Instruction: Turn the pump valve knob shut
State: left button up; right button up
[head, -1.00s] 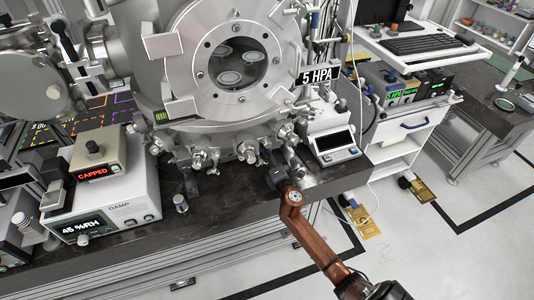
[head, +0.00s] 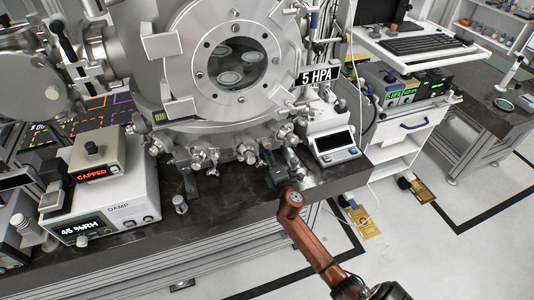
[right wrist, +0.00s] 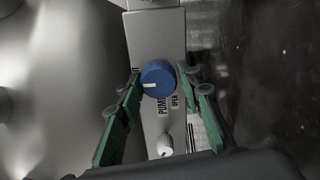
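The blue pump valve knob (right wrist: 158,78) shows in the right wrist view on a pale panel. Its white mark points left, and a partly covered label beside it reads "PUMP" and "OPEN". My right gripper (right wrist: 162,76) has its green fingers on either side of the knob, with what look like narrow gaps; contact is hard to judge. In the head view my right gripper (head: 280,168) is at the bench's front edge, below the round chamber (head: 238,65), and the knob is hard to make out there. My left gripper is not in view.
A small white knob (right wrist: 165,145) sits lower on the panel. In the head view a display box (head: 334,144) stands just right of my gripper. Several metal fittings (head: 205,158) line the chamber's underside to the left.

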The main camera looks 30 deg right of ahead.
jog(key=o, duration=0.3)
jog(key=shift+s, duration=0.2)
jog(key=v, duration=1.1)
jog(key=shift+s+a, duration=0.2)
jog(key=shift+s, duration=0.1)
